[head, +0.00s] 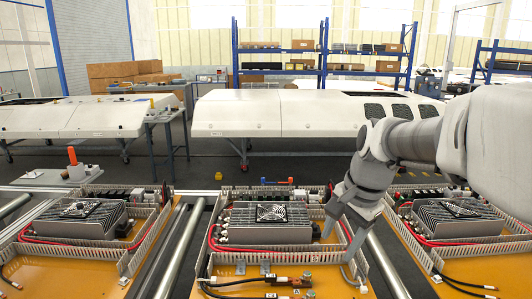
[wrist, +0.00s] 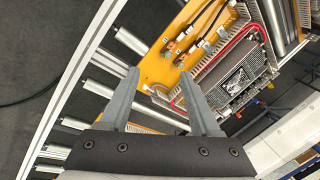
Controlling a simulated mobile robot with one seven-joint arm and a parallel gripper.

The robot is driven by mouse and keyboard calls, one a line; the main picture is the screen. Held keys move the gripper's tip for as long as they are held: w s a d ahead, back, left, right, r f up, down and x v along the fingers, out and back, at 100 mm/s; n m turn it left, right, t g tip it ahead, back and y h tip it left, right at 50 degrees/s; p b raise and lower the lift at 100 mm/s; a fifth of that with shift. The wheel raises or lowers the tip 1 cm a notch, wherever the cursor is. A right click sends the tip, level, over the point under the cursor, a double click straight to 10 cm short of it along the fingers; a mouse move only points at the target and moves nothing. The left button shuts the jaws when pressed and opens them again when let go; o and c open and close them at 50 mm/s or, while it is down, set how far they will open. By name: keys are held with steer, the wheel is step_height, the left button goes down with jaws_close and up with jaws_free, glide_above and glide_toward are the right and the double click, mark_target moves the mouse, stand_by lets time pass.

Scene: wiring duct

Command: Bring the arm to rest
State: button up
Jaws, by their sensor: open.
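My arm reaches in from the right side of the head view, bent downward at the wrist. My gripper (head: 337,246) hangs over the right part of the middle orange panel (head: 228,285), near its slotted wiring duct (head: 358,246). In the wrist view my gripper (wrist: 160,76) has its two grey fingers spread apart with nothing between them. The orange panel (wrist: 157,70) and a grey finned unit with a fan (wrist: 232,80) lie beyond the fingers. I cannot tell exactly how high the fingertips are above the panel.
Similar panels stand left (head: 60,275) and right (head: 490,265), with metal rollers (head: 180,250) between them. Black cables with lugs (head: 250,282) lie at the middle panel's front. Large white covers (head: 275,112) and blue shelving (head: 322,60) stand behind, across open floor.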

steer(key=s+n+t+h, duration=0.1)
steer(key=s+n+t, duration=0.2)
steer(key=s+n, duration=0.7)
steer(key=shift+s+a+n, duration=0.3)
steer(key=shift+s+n, duration=0.1)
steer(key=shift+s, duration=3.5)
